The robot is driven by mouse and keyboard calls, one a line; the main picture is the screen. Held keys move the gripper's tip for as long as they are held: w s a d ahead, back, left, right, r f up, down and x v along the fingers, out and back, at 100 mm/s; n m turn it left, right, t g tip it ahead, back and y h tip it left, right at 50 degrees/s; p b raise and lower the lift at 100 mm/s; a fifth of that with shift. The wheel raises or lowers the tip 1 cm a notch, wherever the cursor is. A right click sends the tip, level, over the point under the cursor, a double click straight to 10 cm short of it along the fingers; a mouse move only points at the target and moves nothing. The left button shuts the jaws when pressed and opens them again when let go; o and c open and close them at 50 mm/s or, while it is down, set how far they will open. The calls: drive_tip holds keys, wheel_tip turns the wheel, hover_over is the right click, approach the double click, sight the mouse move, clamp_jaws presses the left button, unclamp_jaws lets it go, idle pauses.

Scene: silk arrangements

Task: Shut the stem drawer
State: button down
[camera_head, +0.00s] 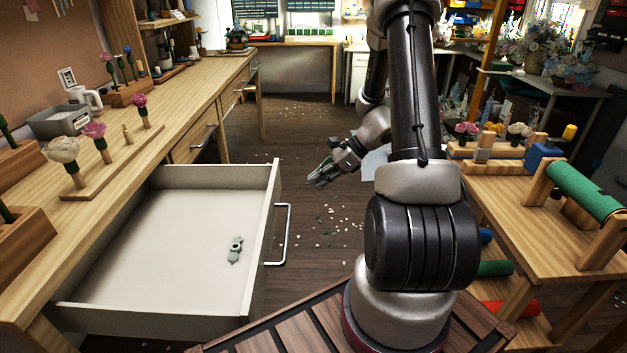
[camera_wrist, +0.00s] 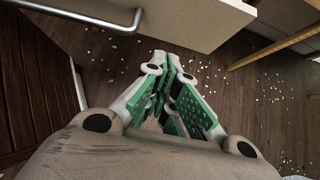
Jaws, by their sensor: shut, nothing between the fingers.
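The stem drawer (camera_head: 150,240) stands pulled far out of the wooden workbench on the left in the head view. It is white inside and holds one small grey-green item (camera_head: 235,249). A metal bar handle (camera_head: 285,235) is on its front; the handle also shows at the top left of the wrist view (camera_wrist: 90,22). My gripper (camera_head: 318,178) is shut and empty. It hangs over the floor, to the right of the drawer front and beyond the handle, apart from both. In the wrist view its green-padded fingers (camera_wrist: 172,75) are together.
The workbench (camera_head: 170,110) holds flower stems in wooden stands and a grey tray (camera_head: 60,121). Another drawer (camera_head: 195,138) sits further along it. A wooden table (camera_head: 545,205) with a green roll (camera_head: 585,190) is on the right.

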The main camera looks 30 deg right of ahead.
drive_tip(key=w+a+f, duration=0.4)
drive_tip(key=a+f, duration=0.1)
drive_tip(key=a, duration=0.3)
drive_tip(key=shift+w+f, duration=0.15)
drive_tip(key=shift+w, duration=0.15)
drive_tip(key=shift+a, duration=0.15)
